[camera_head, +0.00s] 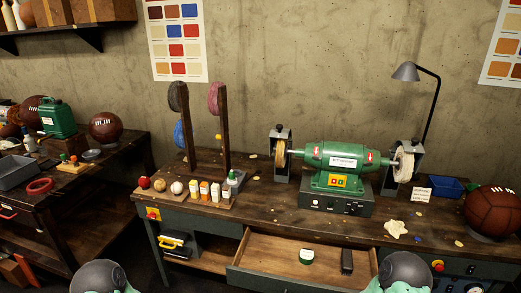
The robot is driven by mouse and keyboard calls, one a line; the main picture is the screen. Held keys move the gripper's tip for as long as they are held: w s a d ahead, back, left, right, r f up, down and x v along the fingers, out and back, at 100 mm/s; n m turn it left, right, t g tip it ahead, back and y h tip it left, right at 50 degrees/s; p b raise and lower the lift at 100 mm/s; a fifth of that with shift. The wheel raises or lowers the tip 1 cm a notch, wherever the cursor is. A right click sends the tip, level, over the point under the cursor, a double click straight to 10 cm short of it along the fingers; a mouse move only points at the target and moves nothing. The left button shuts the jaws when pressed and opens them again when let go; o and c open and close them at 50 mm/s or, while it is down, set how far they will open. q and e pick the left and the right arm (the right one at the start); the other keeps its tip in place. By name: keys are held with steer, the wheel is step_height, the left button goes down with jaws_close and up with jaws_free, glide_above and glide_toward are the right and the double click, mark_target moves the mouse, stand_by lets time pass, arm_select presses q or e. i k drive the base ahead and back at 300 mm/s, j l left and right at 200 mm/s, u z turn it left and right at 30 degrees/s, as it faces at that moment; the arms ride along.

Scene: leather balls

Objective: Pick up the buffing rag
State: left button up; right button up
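A crumpled cream cloth (396,229), which looks like the buffing rag, lies on the wooden workbench top (270,225). It is at the right, in front of the green buffing machine (343,160) and left of a brown leather ball (493,211). Nothing touches it from above. Two dark rounded parts of my own arms, with pale green below, show at the bottom edge. Neither gripper can be seen.

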mark_target(395, 229)
steer(key=z, duration=1.25)
steer(key=l+u, duration=0.1)
steer(key=u, duration=0.3)
steer(key=i+l+u, duration=0.1)
steer(key=u, duration=0.25)
steer(key=l+u, duration=0.15)
steer(key=u, duration=0.25)
steer(key=l+u, duration=0.15)
steer(key=u, duration=0.25)
steer(key=l+u, duration=0.15)
steer(key=l, duration=0.35)
steer(key=l+u, duration=0.15)
steer(key=l, duration=0.4)
steer(key=k+l+u, duration=0.15)
steer(key=l, duration=0.35)
steer(key=l+u, duration=0.15)
steer(key=l, duration=0.35)
steer(key=k+l+u, duration=0.15)
steer(key=l, duration=0.35)
steer(key=k+l+u, duration=0.15)
steer(key=l, duration=0.35)
